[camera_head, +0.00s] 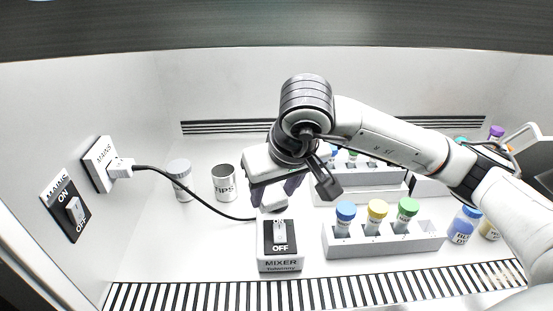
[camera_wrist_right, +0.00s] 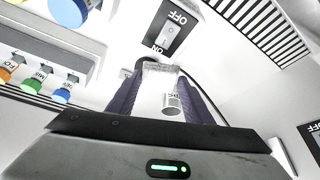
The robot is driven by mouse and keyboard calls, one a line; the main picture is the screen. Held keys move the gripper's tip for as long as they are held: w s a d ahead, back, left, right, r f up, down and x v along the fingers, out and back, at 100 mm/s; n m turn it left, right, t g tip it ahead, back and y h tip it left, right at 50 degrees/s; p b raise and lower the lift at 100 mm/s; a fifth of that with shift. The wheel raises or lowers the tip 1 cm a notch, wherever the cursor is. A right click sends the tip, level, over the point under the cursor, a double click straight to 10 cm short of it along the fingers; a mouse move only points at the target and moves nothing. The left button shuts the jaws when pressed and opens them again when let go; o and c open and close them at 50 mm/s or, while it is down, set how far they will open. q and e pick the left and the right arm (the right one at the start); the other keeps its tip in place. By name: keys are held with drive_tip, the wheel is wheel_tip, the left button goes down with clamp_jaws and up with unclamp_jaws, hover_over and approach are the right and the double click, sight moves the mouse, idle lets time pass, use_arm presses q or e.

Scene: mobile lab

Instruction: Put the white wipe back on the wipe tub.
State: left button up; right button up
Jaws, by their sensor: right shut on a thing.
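My right gripper (camera_head: 274,204) reaches in from the right and points down just behind the mixer switch box. In the right wrist view its dark fingers (camera_wrist_right: 160,80) are shut on a pale, textured piece, which looks like the white wipe (camera_wrist_right: 158,68). In the head view a small white patch shows at the fingertips, mostly hidden by the wrist. No tub is clearly marked for wipes; a white jar with a grey lid (camera_head: 180,178) stands at the left back and may be it. My left gripper is not in view.
The mixer switch box (camera_head: 280,262) is close below the gripper. A TIPS cup (camera_head: 224,184) stands to its left, with a black cable (camera_head: 205,203) running in front. A grey rack (camera_head: 385,242) with colour-capped vials is at right. The floor at front left is clear.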

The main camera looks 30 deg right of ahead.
drive_tip(key=w+d+r+m+h+p, duration=0.1)
drive_tip(key=w+d+r+m, duration=0.1)
drive_tip(key=w+d, duration=0.35)
drive_tip(key=w+d+r+m+h+p, duration=0.1)
drive_tip(key=w+d+r+m, duration=0.1)
drive_tip(key=w, duration=0.6)
drive_tip(key=shift+g, duration=0.3)
drive_tip(key=f, duration=0.5)
drive_tip(key=shift+w+d, duration=0.25)
wheel_tip(320, 180, down, 4)
drive_tip(key=shift+f+p, duration=0.1)
drive_tip(key=shift+p, duration=0.3)
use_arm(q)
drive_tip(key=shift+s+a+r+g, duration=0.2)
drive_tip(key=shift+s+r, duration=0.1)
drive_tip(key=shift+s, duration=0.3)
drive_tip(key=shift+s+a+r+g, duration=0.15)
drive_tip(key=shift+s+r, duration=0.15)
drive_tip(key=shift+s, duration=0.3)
use_arm(e)
drive_tip(key=shift+w+d+f+b, duration=0.15)
drive_tip(key=shift+f+b, duration=0.25)
drive_tip(key=shift+f, duration=0.3)
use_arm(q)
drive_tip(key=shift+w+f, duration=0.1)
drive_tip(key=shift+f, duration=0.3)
use_arm(e)
drive_tip(key=o, duration=0.9)
drive_tip(key=shift+o, duration=0.2)
